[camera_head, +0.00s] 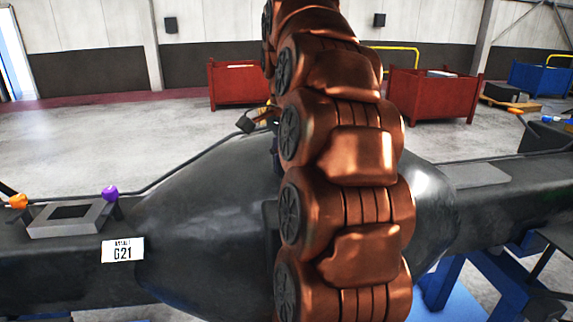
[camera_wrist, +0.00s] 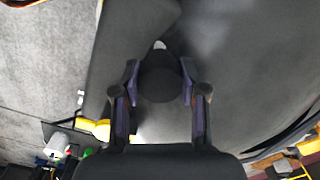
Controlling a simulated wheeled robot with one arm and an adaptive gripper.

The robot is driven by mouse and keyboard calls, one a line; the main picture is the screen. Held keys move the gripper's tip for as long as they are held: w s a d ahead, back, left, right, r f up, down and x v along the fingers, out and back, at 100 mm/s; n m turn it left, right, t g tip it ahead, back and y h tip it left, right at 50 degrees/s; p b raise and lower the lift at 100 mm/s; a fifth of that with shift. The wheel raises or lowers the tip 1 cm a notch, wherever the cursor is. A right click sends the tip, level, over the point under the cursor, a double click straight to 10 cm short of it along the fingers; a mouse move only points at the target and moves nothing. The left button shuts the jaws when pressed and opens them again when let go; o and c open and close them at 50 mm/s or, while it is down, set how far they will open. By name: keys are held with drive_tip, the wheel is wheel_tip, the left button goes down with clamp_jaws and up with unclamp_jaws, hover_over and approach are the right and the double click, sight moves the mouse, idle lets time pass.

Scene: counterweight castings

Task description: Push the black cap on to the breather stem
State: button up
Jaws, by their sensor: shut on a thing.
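In the wrist view my gripper (camera_wrist: 159,88) has its two purple-lined fingers closed on the sides of a round black cap (camera_wrist: 160,82). A small pale tip, possibly the breather stem (camera_wrist: 159,45), shows just beyond the cap's far edge. I cannot tell whether the cap touches it or is seated on it. Behind them is the dark grey casting (camera_wrist: 240,60). In the head view the casting (camera_head: 190,220) fills the middle, and my copper arm hides the cap, the stem and most of my gripper.
Red bins (camera_head: 432,95) and a blue bin (camera_head: 540,78) stand far behind on open floor.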

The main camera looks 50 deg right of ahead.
drive_tip(key=shift+f+b, duration=1.1)
drive_tip(key=shift+f, duration=0.3)
drive_tip(key=o, duration=1)
drive_tip(key=shift+o, duration=0.2)
drive_tip(key=shift+r, duration=0.15)
wheel_tip(320, 180, up, 3)
drive_tip(key=p, duration=0.3)
drive_tip(key=shift+r, duration=0.15)
drive_tip(key=shift+r+p, duration=0.2)
drive_tip(key=shift+p, duration=0.6)
wheel_tip(320, 180, up, 6)
drive_tip(key=p, duration=0.4)
drive_tip(key=shift+f, duration=0.25)
drive_tip(key=shift+d, duration=0.1)
